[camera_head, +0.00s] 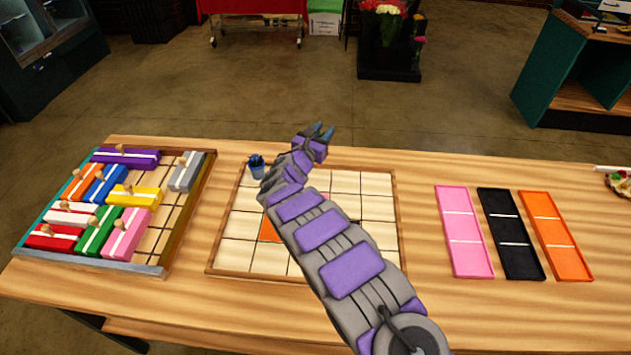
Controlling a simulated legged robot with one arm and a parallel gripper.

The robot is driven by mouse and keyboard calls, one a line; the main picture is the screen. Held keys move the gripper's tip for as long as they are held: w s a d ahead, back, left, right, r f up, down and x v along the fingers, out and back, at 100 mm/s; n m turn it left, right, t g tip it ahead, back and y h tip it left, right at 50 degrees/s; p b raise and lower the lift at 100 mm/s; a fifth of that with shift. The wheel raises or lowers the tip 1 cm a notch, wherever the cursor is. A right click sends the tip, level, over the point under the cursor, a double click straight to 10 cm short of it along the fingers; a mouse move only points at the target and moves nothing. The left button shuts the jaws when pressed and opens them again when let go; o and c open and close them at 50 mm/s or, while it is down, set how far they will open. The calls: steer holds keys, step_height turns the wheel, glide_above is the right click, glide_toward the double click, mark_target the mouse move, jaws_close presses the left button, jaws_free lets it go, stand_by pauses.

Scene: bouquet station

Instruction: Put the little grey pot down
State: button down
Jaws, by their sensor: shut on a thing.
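My gripper (320,132) is at the tip of my purple and grey arm, above the far edge of the wooden grid board (237,272). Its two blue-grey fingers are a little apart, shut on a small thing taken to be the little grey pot. I cannot make that thing out, as the fingers and wrist hide it. A separate small bluish cup (257,170) with a dark blue top is at the board's far left corner, left of my wrist. My arm covers part of the board's middle and right. An orange square (268,231) shows on the board.
A framed tray (172,222) with several coloured knobbed blocks lies left. Pink (464,232), black (511,235) and orange (556,236) strips lie right. The wooden table (425,180) is clear between board and strips. A plate (618,184) sits at the right edge.

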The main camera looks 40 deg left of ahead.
steer(key=shift+s+a+f, duration=0.2)
steer(key=shift+a+f, duration=0.15)
steer(key=shift+f, duration=0.15)
step_height(320, 180, down, 9)
steer(key=shift+f+b, duration=0.2)
steer(key=shift+b, duration=0.95)
steer(key=shift+f, duration=0.1)
steer(key=c, duration=0.8)
jaws_free()
steer(key=s, duration=0.4)
steer(key=s+d+p, duration=0.1)
steer(key=s, duration=0.3)
steer(key=s+d+p, duration=0.1)
steer(key=s, duration=0.3)
